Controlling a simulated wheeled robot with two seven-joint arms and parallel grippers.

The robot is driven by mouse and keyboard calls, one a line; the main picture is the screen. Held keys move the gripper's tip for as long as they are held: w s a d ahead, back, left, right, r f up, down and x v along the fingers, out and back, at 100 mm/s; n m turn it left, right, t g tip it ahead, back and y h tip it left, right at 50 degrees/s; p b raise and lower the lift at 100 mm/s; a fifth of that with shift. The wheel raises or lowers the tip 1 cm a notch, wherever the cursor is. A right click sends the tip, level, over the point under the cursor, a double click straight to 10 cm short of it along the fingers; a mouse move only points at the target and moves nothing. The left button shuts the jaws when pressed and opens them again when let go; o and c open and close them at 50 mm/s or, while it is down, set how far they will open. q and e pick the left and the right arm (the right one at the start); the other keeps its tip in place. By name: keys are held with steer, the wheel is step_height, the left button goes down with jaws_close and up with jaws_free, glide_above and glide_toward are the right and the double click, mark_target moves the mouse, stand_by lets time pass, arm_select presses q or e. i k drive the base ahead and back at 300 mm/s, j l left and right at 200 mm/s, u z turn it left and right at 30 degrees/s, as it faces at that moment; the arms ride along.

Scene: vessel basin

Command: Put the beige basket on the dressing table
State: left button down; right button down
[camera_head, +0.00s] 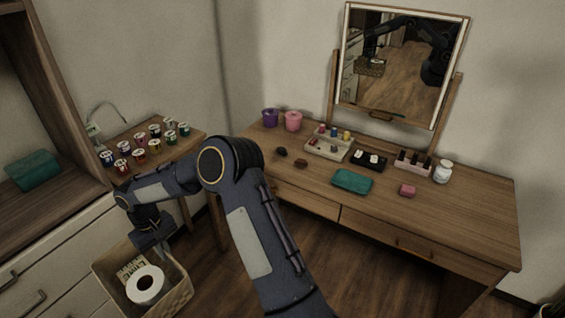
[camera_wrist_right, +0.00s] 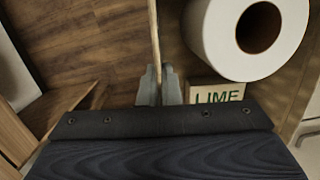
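The beige basket (camera_head: 180,298) is at the lower left of the head view, in front of the drawers and left of the dressing table (camera_head: 455,215). It holds a white paper roll (camera_head: 146,285) and a small box. My right gripper (camera_head: 160,249) is at the basket's far rim. In the right wrist view my right gripper (camera_wrist_right: 159,88) has its fingers shut on both sides of the thin basket wall (camera_wrist_right: 154,40). The roll (camera_wrist_right: 215,25) and the box lettered LIME (camera_wrist_right: 225,93) show inside. The mirror reflects the basket hanging from my arm. My left gripper is not in view.
The dressing table carries a mirror (camera_head: 402,65), purple and pink cups, a tray (camera_head: 330,145) of small items, a teal cloth (camera_head: 352,181), a pink block (camera_head: 407,190) and a white jar (camera_head: 443,171). Its front right is bare. A side table (camera_head: 187,145) holds several small jars.

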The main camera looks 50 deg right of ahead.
mark_target(476, 224)
steer(key=z, duration=1.9)
steer(key=l+z, duration=0.15)
steer(key=z, duration=0.25)
steer(key=i+l+z, duration=0.15)
steer(key=z, duration=0.2)
steer(key=i+l+z, duration=0.1)
steer(key=z, duration=0.3)
steer(key=i+l+z, duration=0.1)
steer(key=z, duration=0.25)
